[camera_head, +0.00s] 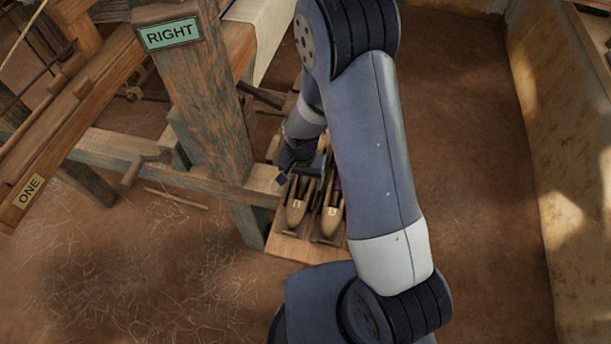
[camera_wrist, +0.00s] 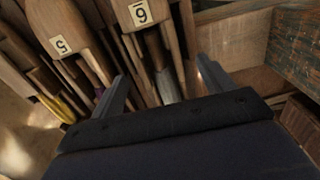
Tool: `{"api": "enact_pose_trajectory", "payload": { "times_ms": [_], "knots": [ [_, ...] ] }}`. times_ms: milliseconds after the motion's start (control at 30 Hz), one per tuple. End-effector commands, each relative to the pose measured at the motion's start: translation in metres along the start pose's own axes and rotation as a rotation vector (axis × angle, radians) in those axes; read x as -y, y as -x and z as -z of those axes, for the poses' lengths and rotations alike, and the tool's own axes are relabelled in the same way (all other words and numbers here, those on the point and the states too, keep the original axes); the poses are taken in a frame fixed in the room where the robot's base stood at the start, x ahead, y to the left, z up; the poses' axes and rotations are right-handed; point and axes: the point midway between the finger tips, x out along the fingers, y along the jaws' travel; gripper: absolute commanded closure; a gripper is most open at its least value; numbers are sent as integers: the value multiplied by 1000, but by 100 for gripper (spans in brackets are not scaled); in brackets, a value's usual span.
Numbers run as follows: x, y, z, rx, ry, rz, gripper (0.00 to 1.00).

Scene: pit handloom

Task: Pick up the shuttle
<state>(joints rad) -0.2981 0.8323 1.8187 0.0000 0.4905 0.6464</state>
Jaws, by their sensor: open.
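Two wooden boat shuttles lie side by side in the head view, a left one (camera_head: 297,207) and a right one (camera_head: 332,217), with small number tags too small to read surely. In the wrist view one shuttle (camera_wrist: 139,38) has a tag like a 6 or 9, and a pale grey bobbin (camera_wrist: 164,82) shows below it. Another shuttle (camera_wrist: 62,28) to its left has a tag like a 5. My gripper (camera_head: 288,168) is over the shuttles' far part. In the wrist view my gripper (camera_wrist: 166,82) is open, its fingers either side of the pale bobbin; contact is unclear.
The shuttles lie on a wooden board (camera_head: 290,248) with dividers. The loom post marked RIGHT (camera_head: 210,110) stands close at left, with a low beam (camera_head: 120,150). Free earth floor (camera_head: 480,210) lies right of my arm, up to a wall (camera_head: 560,110). My arm hides part of the board.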

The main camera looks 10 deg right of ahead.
Motion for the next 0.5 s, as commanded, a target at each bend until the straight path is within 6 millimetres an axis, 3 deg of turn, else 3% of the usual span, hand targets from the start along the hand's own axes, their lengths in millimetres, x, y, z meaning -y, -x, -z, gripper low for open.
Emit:
{"api": "enact_pose_trajectory", "payload": {
  "times_ms": [200, 500],
  "knots": [
    [0, -19, 0, 1, 0, -1, 24],
    [0, -21, 0, -1, 0, 0, 24]
  ]
}}
